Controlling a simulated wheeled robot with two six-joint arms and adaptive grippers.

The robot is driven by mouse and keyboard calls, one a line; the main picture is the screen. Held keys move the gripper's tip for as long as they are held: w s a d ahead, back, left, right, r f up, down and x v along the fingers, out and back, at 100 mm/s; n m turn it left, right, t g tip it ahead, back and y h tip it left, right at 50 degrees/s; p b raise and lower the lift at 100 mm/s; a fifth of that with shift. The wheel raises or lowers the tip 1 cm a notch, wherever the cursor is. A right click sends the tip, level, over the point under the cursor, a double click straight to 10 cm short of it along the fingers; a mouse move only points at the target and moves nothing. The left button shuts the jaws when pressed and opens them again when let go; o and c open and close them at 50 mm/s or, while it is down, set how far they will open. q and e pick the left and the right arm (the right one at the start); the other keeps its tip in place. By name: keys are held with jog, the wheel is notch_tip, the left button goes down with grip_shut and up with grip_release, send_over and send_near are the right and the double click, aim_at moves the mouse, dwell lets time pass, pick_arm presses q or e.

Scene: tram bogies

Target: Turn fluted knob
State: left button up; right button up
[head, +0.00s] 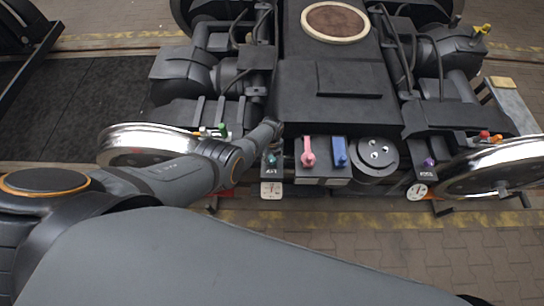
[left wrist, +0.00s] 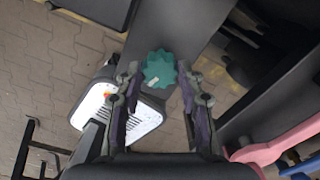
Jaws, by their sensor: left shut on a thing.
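The fluted knob is teal with a lobed rim and a small pale mark. It shows in the left wrist view (left wrist: 158,68) between my two fingers, and as a small teal spot in the head view (head: 271,158). My left gripper (left wrist: 157,80) is shut on the knob, one finger on each side of it. In the head view my left arm reaches in from the left and its end hides most of the gripper. My right gripper is in neither view.
A pink lever (head: 308,153) and a blue lever (head: 340,152) stand to the right, near a dark round cap (head: 378,153). A purple knob (head: 429,162) is farther right.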

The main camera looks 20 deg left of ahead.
aim_at(272, 158)
pick_arm(q)
jog(key=shift+m, duration=0.3)
jog(key=o, duration=1.2)
jog(key=shift+w+r, duration=0.1)
jog(key=shift+r, duration=0.4)
notch_tip(272, 158, up, 11)
